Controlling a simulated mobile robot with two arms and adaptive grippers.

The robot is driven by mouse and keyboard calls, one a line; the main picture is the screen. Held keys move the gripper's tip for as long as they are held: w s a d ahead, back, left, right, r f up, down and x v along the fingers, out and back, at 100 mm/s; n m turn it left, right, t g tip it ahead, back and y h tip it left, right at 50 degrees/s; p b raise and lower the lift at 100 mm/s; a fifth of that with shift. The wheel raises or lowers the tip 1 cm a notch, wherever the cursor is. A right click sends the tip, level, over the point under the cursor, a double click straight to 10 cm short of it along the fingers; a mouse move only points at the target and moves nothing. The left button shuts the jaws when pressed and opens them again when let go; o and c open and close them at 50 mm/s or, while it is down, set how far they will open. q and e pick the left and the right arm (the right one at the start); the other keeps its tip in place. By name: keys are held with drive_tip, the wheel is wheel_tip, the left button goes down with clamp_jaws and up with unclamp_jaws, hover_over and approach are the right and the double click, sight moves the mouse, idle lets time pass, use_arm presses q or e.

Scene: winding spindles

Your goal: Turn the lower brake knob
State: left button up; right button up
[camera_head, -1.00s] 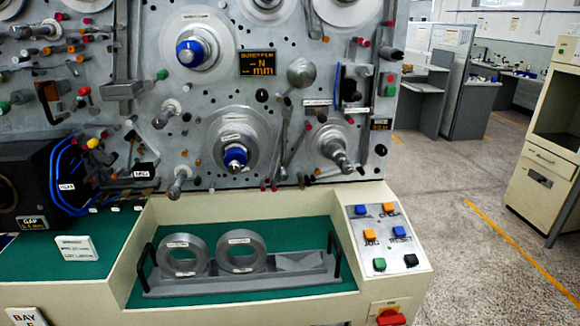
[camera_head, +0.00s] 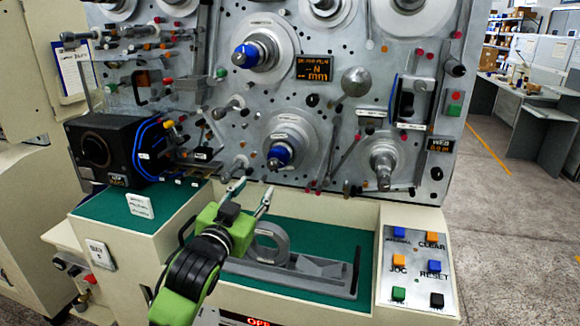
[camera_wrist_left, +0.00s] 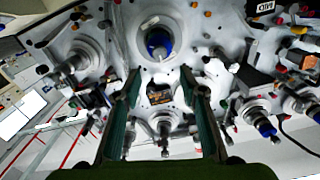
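The lower brake knob (camera_head: 279,155) is blue and sits at the centre of the lower grey spindle disc (camera_head: 300,135) on the machine panel. A second blue knob (camera_head: 245,56) is on the upper spindle. My left gripper (camera_head: 252,191) is open and empty, below and a little left of the lower knob, not touching it in the head view. In the left wrist view its two fingers (camera_wrist_left: 163,95) are spread apart with nothing between them, and a blue knob (camera_wrist_left: 160,44) shows above the fingertips. Which blue knob that is, I cannot tell. My right gripper is not in view.
Under the panel a green-lined tray (camera_head: 335,240) holds a grey rack with a ring (camera_head: 271,243); my left arm covers part of it. A black box with blue cables (camera_head: 105,150) stands left. A button console (camera_head: 418,265) is at right. Pegs and rollers protrude around the knobs.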

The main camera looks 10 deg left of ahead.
sight(272, 166)
use_arm(q)
drive_tip(key=w+p, duration=0.1)
drive_tip(key=w, duration=0.3)
drive_tip(key=w+p, duration=0.1)
drive_tip(key=w, duration=0.3)
drive_tip(key=w+p, duration=0.1)
drive_tip(key=w, duration=0.3)
drive_tip(key=shift+d+r, duration=0.2)
drive_tip(key=shift+d, duration=0.1)
drive_tip(key=shift+w+p, duration=0.35)
drive_tip(key=shift+w, duration=0.5)
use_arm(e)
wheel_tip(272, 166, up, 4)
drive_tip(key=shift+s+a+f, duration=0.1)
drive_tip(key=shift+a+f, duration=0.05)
use_arm(q)
clamp_jaws()
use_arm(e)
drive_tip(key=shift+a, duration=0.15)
